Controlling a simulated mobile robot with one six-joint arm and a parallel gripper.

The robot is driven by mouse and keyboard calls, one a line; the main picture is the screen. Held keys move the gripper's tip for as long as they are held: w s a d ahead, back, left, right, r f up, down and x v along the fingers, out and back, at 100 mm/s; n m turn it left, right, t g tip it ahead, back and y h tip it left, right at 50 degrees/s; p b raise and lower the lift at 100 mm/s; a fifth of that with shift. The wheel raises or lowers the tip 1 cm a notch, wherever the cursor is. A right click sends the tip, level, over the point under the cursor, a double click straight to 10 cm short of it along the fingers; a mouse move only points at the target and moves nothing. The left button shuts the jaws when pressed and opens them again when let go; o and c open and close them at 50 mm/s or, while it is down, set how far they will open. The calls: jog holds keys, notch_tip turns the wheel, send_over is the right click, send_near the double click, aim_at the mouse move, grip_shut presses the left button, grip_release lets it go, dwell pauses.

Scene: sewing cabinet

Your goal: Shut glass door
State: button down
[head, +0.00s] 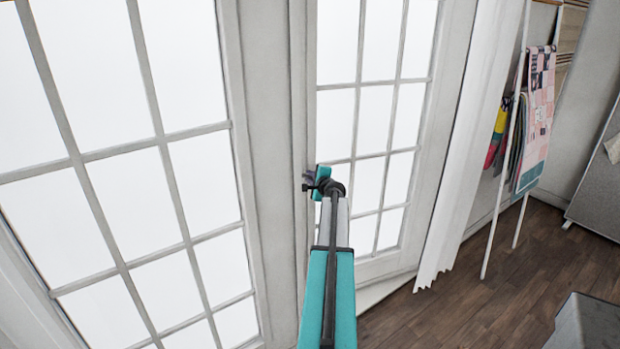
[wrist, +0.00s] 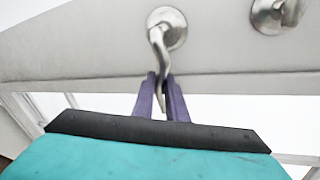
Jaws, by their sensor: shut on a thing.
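The glass door has two white-framed leaves with many panes, the left leaf (head: 262,200) and the right leaf (head: 448,130), in the head view. My gripper (head: 310,180) is at the left edge of the right leaf, near the seam between the leaves. In the wrist view, my gripper's purple fingers (wrist: 161,97) are shut on a silver lever handle (wrist: 160,38), around its lower end. The handle's round base sits on the white door frame. In the head view my arm hides part of the right leaf. I cannot tell how far either leaf stands open.
A second round silver fitting (wrist: 272,14) is on the door to the right of the handle. A white curtain (head: 470,140) hangs right of the door. Beyond it stands a white rack (head: 503,150) with fabrics. A grey box (head: 590,325) is at lower right. Wooden floor (head: 460,310) lies clear between.

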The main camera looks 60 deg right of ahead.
aim_at(301, 181)
jog(key=shift+w+d+f, duration=0.15)
jog(key=shift+f+m+t+y+b, duration=0.35)
jog(key=shift+f+m+b, duration=0.2)
jog(key=shift+m, duration=0.25)
jog(key=f+m, duration=0.1)
jog(key=f+m+t+y+b, duration=0.1)
jog(key=shift+w+a+m, duration=0.15)
jog(key=shift+a+m, duration=0.15)
jog(key=shift+w+a+f+m+b, duration=0.2)
jog(key=shift+f+m+b, duration=0.1)
jog(key=shift+m, duration=0.3)
jog(key=shift+s, duration=0.1)
